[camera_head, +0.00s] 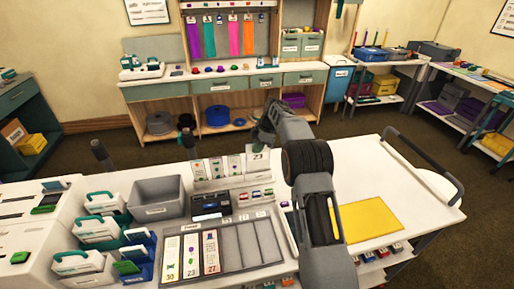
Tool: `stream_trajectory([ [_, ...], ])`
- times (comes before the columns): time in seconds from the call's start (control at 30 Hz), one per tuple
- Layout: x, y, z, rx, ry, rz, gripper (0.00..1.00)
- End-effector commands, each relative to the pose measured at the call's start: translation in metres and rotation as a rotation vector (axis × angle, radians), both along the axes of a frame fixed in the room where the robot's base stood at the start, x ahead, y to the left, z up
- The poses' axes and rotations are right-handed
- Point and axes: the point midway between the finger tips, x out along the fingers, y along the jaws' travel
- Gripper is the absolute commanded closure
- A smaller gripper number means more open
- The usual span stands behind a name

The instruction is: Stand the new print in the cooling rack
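My gripper (264,138) is above the back middle of the white table, its fingers partly hidden by my arm. It appears shut on a white print (258,160) marked "23", which hangs upright beneath it. The print is at the right end of a pale rack (208,184), where several other white prints (216,169) stand upright in a row. The rack appears to be the cooling rack. I cannot tell whether the held print's lower edge is in a slot or just behind or above it.
In front lies a grey slotted tray (240,263) with three printed strips at left and empty slots at right. A grey bin (157,201) and teal-handled devices (98,230) stand left. A yellow sheet (368,219) lies right. My arm crosses the table's middle.

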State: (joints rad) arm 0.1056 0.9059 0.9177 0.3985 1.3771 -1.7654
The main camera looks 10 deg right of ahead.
Motion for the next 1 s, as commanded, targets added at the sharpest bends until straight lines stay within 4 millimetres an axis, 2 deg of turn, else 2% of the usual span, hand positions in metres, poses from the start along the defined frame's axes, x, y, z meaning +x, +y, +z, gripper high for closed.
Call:
stream_trajectory([
  [1.0,0.0,0.0,-0.036,0.001,0.0,0.0,1.0],
])
